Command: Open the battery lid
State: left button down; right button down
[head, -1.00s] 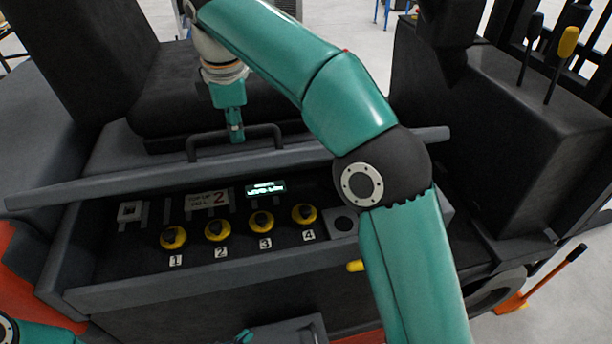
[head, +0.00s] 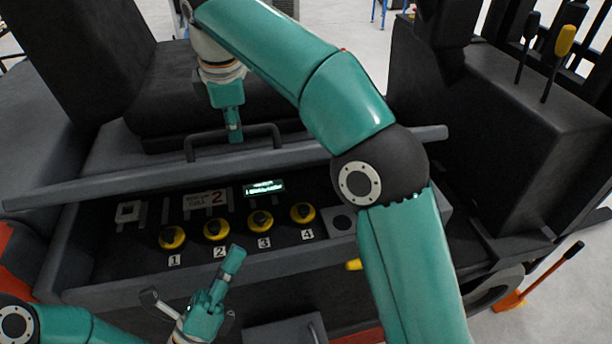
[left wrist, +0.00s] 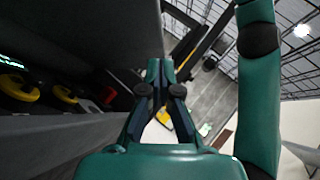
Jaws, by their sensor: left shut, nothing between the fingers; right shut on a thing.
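The battery lid (head: 110,180) is a long grey panel with a dark bar handle (head: 265,128) on top. It stands raised, with the compartment (head: 90,260) exposed below its front edge. My right gripper (head: 235,136) points down at the handle and is shut on it; the fingertips are small here, and the exact grip is hard to make out. My left gripper (head: 234,262) is shut and empty, in front of the compartment's front wall, below the lid. Its closed fingers also show in the left wrist view (left wrist: 160,72).
Several numbered yellow caps (head: 172,237) sit in the compartment, with a lit display (head: 264,188) and a sign (head: 205,198) behind them. A black seat (head: 170,95) stands behind the lid. A dark console (head: 530,130) stands at the right. My right arm crosses the lid's right part.

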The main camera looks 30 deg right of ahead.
pick_arm(q)
jog(key=s+d+m+g+h, duration=0.15)
jog(key=d+g, duration=0.25)
jog(key=d, duration=0.4)
pick_arm(e)
jog(key=shift+w+d+f, duration=0.1)
jog(key=shift+d+f, duration=0.15)
jog(key=shift+d, duration=0.05)
pick_arm(q)
jog(key=w+d+r, duration=0.4)
jog(key=d+r, duration=0.3)
jog(key=d, duration=0.1)
jog(key=shift+w+d+r+m, duration=0.15)
jog(key=shift+w+r+m, duration=0.2)
jog(key=shift+w+r, duration=0.05)
